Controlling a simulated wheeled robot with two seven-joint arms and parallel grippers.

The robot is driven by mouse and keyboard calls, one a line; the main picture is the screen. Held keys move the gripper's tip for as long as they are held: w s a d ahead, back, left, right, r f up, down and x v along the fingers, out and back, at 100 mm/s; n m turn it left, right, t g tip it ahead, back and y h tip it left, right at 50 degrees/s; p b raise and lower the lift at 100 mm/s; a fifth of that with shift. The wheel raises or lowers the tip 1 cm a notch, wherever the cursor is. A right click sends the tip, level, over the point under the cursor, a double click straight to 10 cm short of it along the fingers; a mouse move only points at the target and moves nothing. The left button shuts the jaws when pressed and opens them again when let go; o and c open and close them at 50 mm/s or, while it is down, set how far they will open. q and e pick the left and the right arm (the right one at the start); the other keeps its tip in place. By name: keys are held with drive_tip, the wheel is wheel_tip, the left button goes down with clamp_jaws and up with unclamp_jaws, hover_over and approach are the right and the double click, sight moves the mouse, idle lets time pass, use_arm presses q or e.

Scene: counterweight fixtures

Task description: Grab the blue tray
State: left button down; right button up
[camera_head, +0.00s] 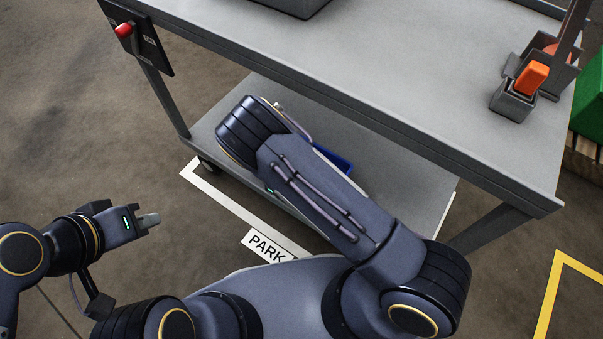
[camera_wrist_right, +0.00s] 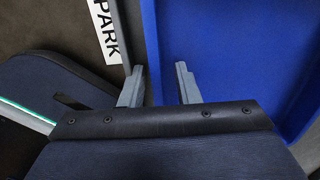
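The blue tray (camera_head: 335,158) lies on the lower shelf of the grey cart in the head view, mostly hidden behind my right arm. In the right wrist view the tray (camera_wrist_right: 232,60) fills the upper right, with its left wall running up the picture. My right gripper (camera_wrist_right: 159,83) is open, its two fingers apart. The tray's left wall appears between the fingertips; I cannot tell whether they touch it. The right gripper is hidden in the head view. My left gripper (camera_head: 149,221) is over the floor at the left, away from the tray; its finger gap is unclear.
The cart's grey top (camera_head: 350,60) overhangs the lower shelf (camera_head: 405,185). A small grey bin with an orange object (camera_head: 531,78) stands at the top's right. A red knob (camera_head: 124,30) is on the left post. Floor at left is clear.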

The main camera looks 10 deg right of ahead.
clamp_jaws()
drive_tip(key=shift+r, duration=0.1)
idle(0.4)
